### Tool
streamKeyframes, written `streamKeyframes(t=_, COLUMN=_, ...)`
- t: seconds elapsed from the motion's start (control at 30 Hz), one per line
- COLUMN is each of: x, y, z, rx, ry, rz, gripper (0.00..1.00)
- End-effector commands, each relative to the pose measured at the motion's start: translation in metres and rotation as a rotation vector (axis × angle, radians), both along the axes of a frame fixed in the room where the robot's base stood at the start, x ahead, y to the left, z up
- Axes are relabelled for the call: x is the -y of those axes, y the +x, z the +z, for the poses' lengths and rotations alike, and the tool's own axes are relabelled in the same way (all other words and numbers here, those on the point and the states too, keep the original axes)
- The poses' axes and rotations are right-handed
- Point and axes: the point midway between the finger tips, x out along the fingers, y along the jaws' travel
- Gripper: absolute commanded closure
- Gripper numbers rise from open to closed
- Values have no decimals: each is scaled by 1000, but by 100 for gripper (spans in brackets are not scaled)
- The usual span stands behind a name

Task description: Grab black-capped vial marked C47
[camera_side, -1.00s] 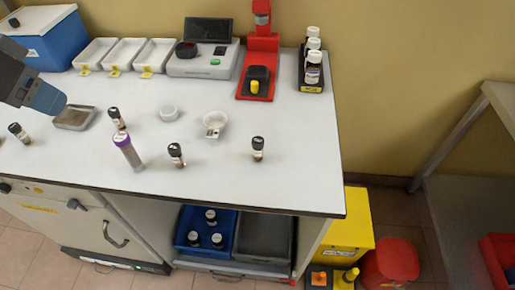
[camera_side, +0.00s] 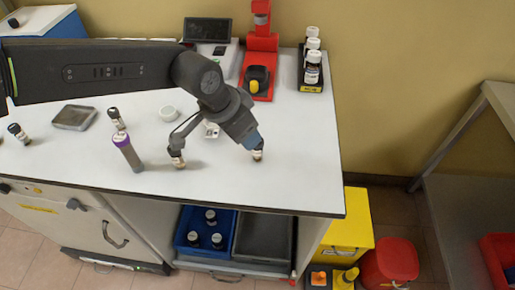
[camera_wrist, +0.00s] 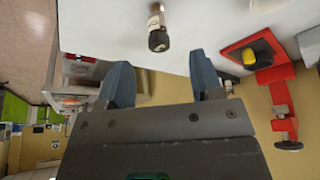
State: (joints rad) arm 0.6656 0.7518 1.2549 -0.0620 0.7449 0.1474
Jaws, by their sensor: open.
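Several black-capped vials with pale labels stand on the white bench; the markings are too small to read, so I cannot tell which is C47. The right-hand vial (camera_side: 258,155) is upright, directly below my gripper (camera_side: 254,143), which hides its cap. Two more, a middle-left vial (camera_side: 116,118) and a far-left vial (camera_side: 18,133), stand further left. In the wrist view my gripper (camera_wrist: 162,72) is open and empty, with a black-capped vial (camera_wrist: 157,28) beyond the fingertips.
A grey dish (camera_side: 75,117) and a white cup (camera_side: 168,113) lie further back. A red stand (camera_side: 262,45) and a black rack of bottles (camera_side: 312,88) are at the back right. The bench right of my gripper is clear.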

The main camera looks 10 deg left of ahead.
Motion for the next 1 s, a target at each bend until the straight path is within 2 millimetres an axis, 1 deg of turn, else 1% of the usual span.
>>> streamKeyframes(t=0.03, x=3, y=3, z=-12, rx=-4, ry=2, rz=0, gripper=40)
streamKeyframes(t=0.13, x=8, y=8, z=-28, rx=-2, ry=1, rz=1, gripper=40)
streamKeyframes(t=0.23, x=11, y=11, z=-38, rx=-2, ry=1, rz=1, gripper=40)
streamKeyframes(t=0.47, x=16, y=15, z=-53, rx=-1, ry=0, rz=1, gripper=40)
streamKeyframes(t=0.6, x=24, y=19, z=-73, rx=-2, ry=2, rz=0, gripper=40)
streamKeyframes(t=0.7, x=27, y=23, z=-84, rx=-1, ry=2, rz=1, gripper=40)
streamKeyframes(t=0.8, x=29, y=25, z=-91, rx=1, ry=1, rz=2, gripper=40)
streamKeyframes(t=1.0, x=30, y=25, z=-92, rx=1, ry=0, rz=3, gripper=40)
